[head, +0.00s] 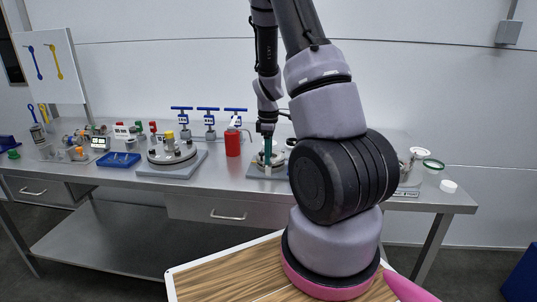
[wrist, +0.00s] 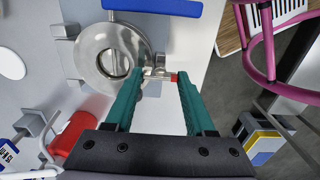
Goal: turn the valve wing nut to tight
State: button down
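My gripper (head: 267,148) points down over a round metal tank (head: 277,160) on a grey board, in the middle of the bench in the head view. In the wrist view, the two green fingers of my gripper (wrist: 158,85) are spread apart with a gap between them. The round steel tank (wrist: 88,60) with its central slotted part lies just beyond the left finger. A small metallic fitting with a red end (wrist: 160,75), perhaps the valve, shows between the fingertips. I cannot make out the wing nut's shape or whether a finger touches it.
A red container (head: 232,143) stands left of the tank. Another round vessel (head: 171,152) on a grey board, a blue tray (head: 118,160) and several blue-handled valves (head: 209,117) are further left. A white cup (head: 448,186) is near the right end.

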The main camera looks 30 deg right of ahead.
jog(key=shift+m, duration=0.4)
jog(key=m, duration=0.2)
jog(key=shift+m, duration=0.4)
jog(key=m, duration=0.3)
jog(key=shift+m, duration=0.4)
jog(key=m, duration=1.9)
jog(key=shift+m, duration=0.3)
jog(key=shift+d+m, duration=0.2)
jog(key=shift+m, duration=1.2)
